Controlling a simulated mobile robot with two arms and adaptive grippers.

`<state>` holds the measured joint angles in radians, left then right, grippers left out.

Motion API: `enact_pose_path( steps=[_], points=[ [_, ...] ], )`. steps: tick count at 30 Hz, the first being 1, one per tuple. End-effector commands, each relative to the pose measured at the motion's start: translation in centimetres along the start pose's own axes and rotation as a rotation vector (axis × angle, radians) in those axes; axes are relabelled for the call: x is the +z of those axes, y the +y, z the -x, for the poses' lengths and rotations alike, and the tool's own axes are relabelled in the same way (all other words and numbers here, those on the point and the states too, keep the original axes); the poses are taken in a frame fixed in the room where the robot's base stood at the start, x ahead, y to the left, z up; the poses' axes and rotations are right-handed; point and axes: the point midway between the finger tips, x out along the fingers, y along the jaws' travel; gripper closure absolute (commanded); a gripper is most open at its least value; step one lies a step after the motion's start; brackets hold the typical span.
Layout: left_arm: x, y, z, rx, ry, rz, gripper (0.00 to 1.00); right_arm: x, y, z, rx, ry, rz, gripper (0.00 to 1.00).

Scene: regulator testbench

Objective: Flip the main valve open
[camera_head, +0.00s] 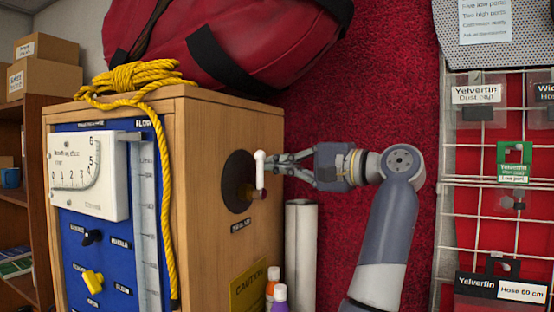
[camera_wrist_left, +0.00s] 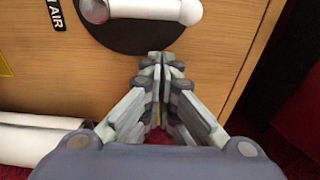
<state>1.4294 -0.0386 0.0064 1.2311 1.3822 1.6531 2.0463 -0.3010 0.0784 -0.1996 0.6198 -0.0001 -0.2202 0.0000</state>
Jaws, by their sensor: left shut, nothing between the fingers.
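The main valve is a white lever handle (camera_head: 260,170) on a round black plate (camera_head: 238,181), on the right side wall of the wooden bench box (camera_head: 205,215). In the head view the handle stands upright. In the left wrist view the handle (camera_wrist_left: 155,9) lies across the top edge, with the black plate (camera_wrist_left: 120,38) behind it. My left gripper (camera_head: 272,163) is beside the handle, fingers together and empty. In the left wrist view its fingertips (camera_wrist_left: 162,60) are over the plate's lower rim, apart from the handle in the picture. My right gripper is not in view.
The blue front panel (camera_head: 110,250) carries a gauge, a black knob and a yellow knob (camera_head: 92,280). Yellow rope (camera_head: 135,78) and a red bag (camera_head: 225,40) lie on top. Bottles (camera_head: 277,295) and a white roll (camera_head: 300,245) stand below my gripper. A rack is at right.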

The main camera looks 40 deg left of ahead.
Motion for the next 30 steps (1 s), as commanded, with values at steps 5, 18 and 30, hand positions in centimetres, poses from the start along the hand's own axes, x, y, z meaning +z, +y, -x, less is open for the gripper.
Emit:
enact_pose_path(
  steps=[5,18,30],
  points=[
    [1.6,0.0,0.6,0.001,0.0,0.0,1.0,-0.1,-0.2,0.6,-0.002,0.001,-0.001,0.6],
    [2.6,0.1,0.9,0.002,0.0,-0.002,1.0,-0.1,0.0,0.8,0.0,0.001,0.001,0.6],
    [2.6,0.1,0.1,-0.004,0.0,0.037,1.0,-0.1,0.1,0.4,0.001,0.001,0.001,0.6]
  ],
)
